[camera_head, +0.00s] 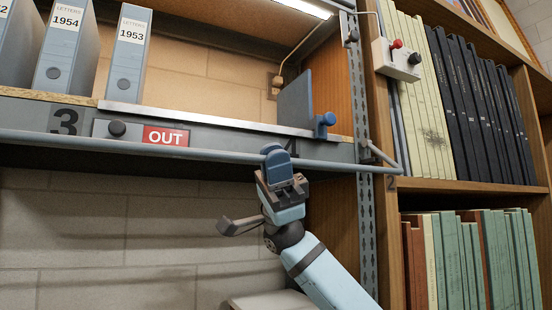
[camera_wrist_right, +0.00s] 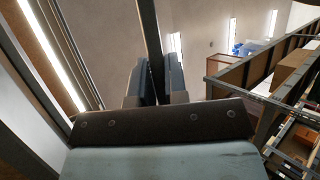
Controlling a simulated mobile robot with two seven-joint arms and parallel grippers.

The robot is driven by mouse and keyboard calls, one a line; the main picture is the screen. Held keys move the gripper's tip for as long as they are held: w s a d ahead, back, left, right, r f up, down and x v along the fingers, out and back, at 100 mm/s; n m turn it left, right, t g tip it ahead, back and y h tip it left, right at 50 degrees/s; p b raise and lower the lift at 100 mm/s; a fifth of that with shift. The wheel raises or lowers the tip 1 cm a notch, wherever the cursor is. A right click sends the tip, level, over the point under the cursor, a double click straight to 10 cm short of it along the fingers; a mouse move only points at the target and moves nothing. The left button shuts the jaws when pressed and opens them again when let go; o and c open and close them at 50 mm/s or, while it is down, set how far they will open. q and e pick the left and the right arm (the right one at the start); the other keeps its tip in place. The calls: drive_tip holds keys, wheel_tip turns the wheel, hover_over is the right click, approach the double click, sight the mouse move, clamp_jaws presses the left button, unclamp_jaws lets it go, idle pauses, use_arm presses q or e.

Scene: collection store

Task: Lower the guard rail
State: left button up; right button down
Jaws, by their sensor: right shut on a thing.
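The guard rail (camera_head: 200,152) is a long blue-grey bar that runs across the front of the shelf, just below the shelf's front edge. Its right end (camera_head: 381,154) bends back toward the upright. My right gripper (camera_head: 277,160) comes up from below and is shut on the rail, right of the red OUT label. In the right wrist view the rail (camera_wrist_right: 152,32) is a dark bar between the two fingers (camera_wrist_right: 154,88). The fingers hide the gripped stretch of rail. My left gripper is in neither view.
Grey letter files (camera_head: 130,50) and a blue plate (camera_head: 296,100) with a blue knob (camera_head: 325,124) stand above. A bookcase (camera_head: 470,187) is at right. Below the rail is open space before the wall.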

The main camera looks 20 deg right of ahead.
drive_tip(key=c, duration=1.2)
unclamp_jaws()
drive_tip(key=shift+o, duration=0.3)
drive_tip(key=shift+f, duration=0.1)
drive_tip(key=b+v, duration=0.2)
drive_tip(key=v, duration=1.1)
drive_tip(key=shift+w+f, duration=0.2)
drive_tip(key=shift+w, duration=0.05)
drive_tip(key=shift+d, duration=0.1)
